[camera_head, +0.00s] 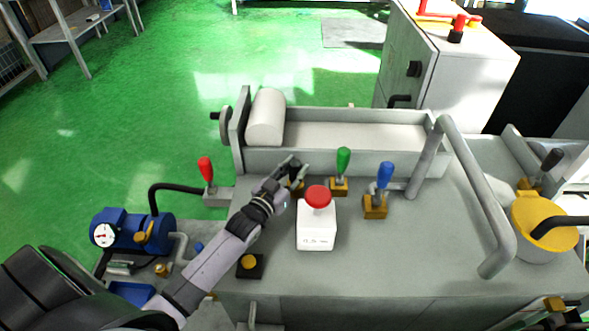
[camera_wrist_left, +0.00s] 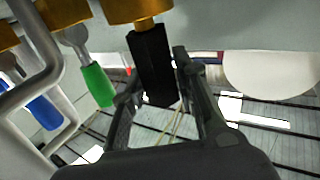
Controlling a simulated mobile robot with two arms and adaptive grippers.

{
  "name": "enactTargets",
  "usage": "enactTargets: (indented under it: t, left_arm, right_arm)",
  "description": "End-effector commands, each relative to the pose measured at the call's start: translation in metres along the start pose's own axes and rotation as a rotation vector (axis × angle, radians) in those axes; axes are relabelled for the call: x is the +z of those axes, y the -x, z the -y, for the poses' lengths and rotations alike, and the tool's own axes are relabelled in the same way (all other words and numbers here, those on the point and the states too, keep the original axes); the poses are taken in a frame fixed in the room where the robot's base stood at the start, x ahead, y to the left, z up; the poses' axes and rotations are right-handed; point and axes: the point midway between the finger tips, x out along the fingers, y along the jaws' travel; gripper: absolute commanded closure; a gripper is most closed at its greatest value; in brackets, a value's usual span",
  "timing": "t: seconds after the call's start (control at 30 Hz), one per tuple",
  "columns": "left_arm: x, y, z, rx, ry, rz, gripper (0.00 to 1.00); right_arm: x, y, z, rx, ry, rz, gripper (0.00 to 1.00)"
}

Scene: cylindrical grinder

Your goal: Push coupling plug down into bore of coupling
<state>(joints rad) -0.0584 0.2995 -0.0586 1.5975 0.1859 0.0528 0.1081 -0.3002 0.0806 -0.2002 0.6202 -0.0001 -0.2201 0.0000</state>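My left gripper (camera_head: 296,168) reaches over the machine top, just behind the red button, in the head view. In the left wrist view, the gripper's two fingers (camera_wrist_left: 158,75) stand apart on both sides of a black block-shaped piece (camera_wrist_left: 154,68), which looks like the coupling plug. Narrow gaps seem to show beside it, so I see no clear hold. The black piece meets a gold fitting (camera_wrist_left: 140,10), likely the coupling. The bore and how deep the plug sits are hidden. In the head view, the fingers mostly cover the gold fitting (camera_head: 297,186). My right gripper is not in view.
A white box with a red button (camera_head: 318,197) stands close to the gripper. Green (camera_head: 343,160) and blue (camera_head: 385,176) handles stand to the right, and a red handle (camera_head: 206,170) to the left. A grey bent pipe (camera_head: 478,190) rises farther right. A trough (camera_head: 350,138) lies behind.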

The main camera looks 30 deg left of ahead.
Motion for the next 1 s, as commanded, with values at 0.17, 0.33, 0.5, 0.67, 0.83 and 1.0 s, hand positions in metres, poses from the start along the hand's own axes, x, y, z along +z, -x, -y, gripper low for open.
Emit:
enactTargets:
  t: [0.17, 0.33, 0.5, 0.67, 0.83, 1.0]
  left_arm:
    - [0.005, 0.001, -0.001, 0.000, 0.003, 0.009, 0.58]
    - [0.006, 0.002, -0.001, 0.000, 0.003, 0.011, 0.53]
    - [0.007, 0.002, -0.001, 0.000, 0.004, 0.015, 0.53]
    - [0.009, 0.012, -0.001, 0.000, 0.005, 0.019, 0.53]
    - [0.009, 0.043, -0.001, 0.000, 0.004, 0.020, 0.53]
    - [0.008, 0.080, -0.001, -0.001, 0.002, 0.017, 0.53]
  right_arm:
    - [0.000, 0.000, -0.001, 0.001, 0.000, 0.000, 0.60]
    - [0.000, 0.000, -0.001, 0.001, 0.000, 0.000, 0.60]
    - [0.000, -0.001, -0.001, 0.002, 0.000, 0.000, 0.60]
    - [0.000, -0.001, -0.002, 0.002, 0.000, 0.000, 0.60]
    - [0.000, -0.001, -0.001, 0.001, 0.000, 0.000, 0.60]
    - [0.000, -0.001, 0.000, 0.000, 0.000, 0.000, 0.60]
